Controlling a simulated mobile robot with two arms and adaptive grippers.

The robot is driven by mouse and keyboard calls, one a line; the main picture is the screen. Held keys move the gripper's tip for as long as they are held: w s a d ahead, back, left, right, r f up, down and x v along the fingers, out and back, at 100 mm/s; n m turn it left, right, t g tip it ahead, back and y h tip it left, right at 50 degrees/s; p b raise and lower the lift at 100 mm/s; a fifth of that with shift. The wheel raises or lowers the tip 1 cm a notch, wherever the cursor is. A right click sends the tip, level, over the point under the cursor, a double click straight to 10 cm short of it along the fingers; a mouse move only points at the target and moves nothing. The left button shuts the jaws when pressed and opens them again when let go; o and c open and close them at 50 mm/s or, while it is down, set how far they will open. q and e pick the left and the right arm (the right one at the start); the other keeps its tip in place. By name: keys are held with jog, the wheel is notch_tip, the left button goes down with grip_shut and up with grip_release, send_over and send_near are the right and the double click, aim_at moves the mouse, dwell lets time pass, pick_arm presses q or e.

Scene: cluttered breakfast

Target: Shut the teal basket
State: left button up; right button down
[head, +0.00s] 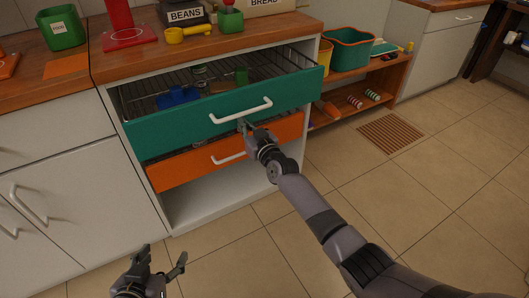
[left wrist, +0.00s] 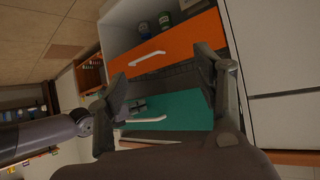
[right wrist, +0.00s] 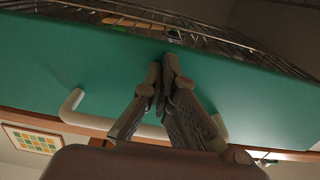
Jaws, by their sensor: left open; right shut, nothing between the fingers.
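The teal basket (head: 200,125) is a wire drawer with a teal front and a white handle (head: 241,111). It stands pulled out of the white cabinet, above an orange-fronted drawer (head: 190,172) that is also out. My right gripper (head: 245,127) is shut and empty, just below the teal front's handle; in the right wrist view its closed fingertips (right wrist: 168,60) lie in front of the teal front (right wrist: 80,75). I cannot tell whether they touch it. My left gripper (head: 158,262) is open and empty, low over the floor in front of the cabinet.
Inside the teal basket are a blue item (head: 178,96) and a green item (head: 241,76). The countertop (head: 225,43) above holds a yellow scoop (head: 188,34) and a red holder (head: 128,38). A wooden shelf unit (head: 385,78) stands at right. The floor at right is clear apart from a slatted mat (head: 390,134).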

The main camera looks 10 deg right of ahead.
pick_arm(q)
jog(key=shift+w+d+r+t+h+b, duration=0.65)
jog(key=shift+w+r+t, duration=0.85)
jog(key=shift+r, duration=1.2)
jog(key=shift+w+d+r+t+h+b, duration=0.65)
jog(key=shift+w+r+t, duration=0.25)
jog(key=shift+r+t, duration=1.45)
pick_arm(e)
jog(key=shift+x, duration=1.4)
jog(key=shift+w+a+b, duration=0.1)
jog(key=shift+w+b, duration=0.1)
jog(key=shift+b, duration=0.1)
jog(key=shift+w+a+b, duration=0.1)
jog(key=shift+w+b, duration=0.2)
jog(key=shift+b, duration=0.05)
jog(key=shift+w+a, duration=0.1)
jog(key=shift+w, duration=0.1)
pick_arm(q)
jog(key=s+r+t+h+b, duration=0.1)
jog(key=s+r+t+h, duration=0.1)
jog(key=r+t, duration=0.4)
jog(key=shift+s+d+r+m, duration=0.35)
jog(key=shift+s+r, duration=0.2)
jog(key=shift+r, duration=1.8)
pick_arm(e)
jog(key=shift+w+a, duration=0.1)
jog(key=shift+w, duration=0.2)
pick_arm(q)
jog(key=shift+s+r, duration=0.1)
